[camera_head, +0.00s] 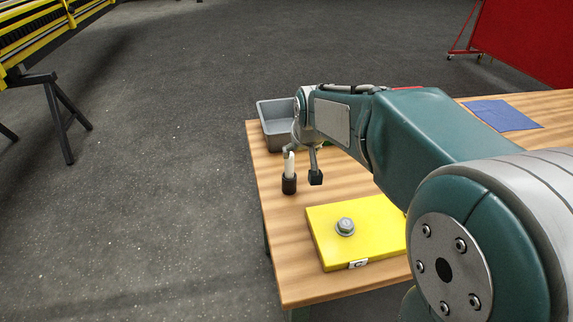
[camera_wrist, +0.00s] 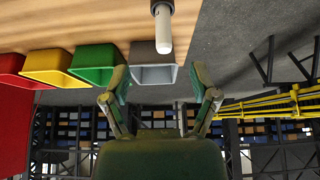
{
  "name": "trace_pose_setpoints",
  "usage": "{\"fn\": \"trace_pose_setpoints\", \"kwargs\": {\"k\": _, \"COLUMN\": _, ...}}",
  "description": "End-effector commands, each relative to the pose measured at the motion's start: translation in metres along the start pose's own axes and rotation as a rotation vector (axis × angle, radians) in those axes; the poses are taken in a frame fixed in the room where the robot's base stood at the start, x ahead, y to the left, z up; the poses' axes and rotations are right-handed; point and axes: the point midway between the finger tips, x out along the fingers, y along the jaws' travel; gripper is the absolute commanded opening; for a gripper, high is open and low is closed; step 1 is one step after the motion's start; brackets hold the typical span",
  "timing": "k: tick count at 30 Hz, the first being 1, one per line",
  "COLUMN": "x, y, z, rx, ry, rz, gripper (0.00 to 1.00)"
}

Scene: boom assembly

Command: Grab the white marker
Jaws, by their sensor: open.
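The white marker (camera_head: 290,165) stands upright in a small black holder (camera_head: 289,184) near the table's left edge. In the wrist view, which is upside down, the white marker (camera_wrist: 164,30) hangs from the top edge, between the lines of my two fingers and beyond their tips. My gripper (camera_head: 301,164) is open and empty. In the head view it is close by the marker, with one dark fingertip just to the right of it; the other finger is mostly hidden. Both spread fingers of my gripper (camera_wrist: 159,79) show in the wrist view.
A grey bin (camera_head: 262,127) stands behind the marker at the table's edge. Green (camera_wrist: 97,84), yellow (camera_wrist: 48,80) and red (camera_wrist: 10,82) bins line up beside it. A yellow plate (camera_head: 335,253) with a bolt (camera_head: 346,227) lies in front. A blue cloth (camera_head: 503,115) lies far right.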

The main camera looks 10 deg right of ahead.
Motion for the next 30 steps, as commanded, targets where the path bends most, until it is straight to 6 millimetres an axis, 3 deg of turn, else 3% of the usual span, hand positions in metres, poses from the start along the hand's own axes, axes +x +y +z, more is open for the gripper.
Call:
{"fn": "trace_pose_setpoints", "kwargs": {"k": 3, "x": 0.026, "y": 0.000, "z": -0.017, "rx": -0.001, "ry": 0.000, "rz": 0.000, "gripper": 0.77}}
{"fn": "trace_pose_setpoints", "kwargs": {"k": 6, "x": 0.035, "y": 0.000, "z": -0.022, "rx": -0.001, "ry": 0.002, "rz": 0.000, "gripper": 0.77}}
{"fn": "trace_pose_setpoints", "kwargs": {"k": 15, "x": 0.077, "y": 0.000, "z": -0.023, "rx": -0.001, "ry": 0.001, "rz": 0.000, "gripper": 0.77}}
{"fn": "trace_pose_setpoints", "kwargs": {"k": 23, "x": 0.100, "y": -0.001, "z": -0.024, "rx": -0.001, "ry": 0.002, "rz": 0.000, "gripper": 0.77}}
{"fn": "trace_pose_setpoints", "kwargs": {"k": 30, "x": 0.136, "y": -0.004, "z": -0.025, "rx": -0.001, "ry": 0.002, "rz": 0.000, "gripper": 0.77}}
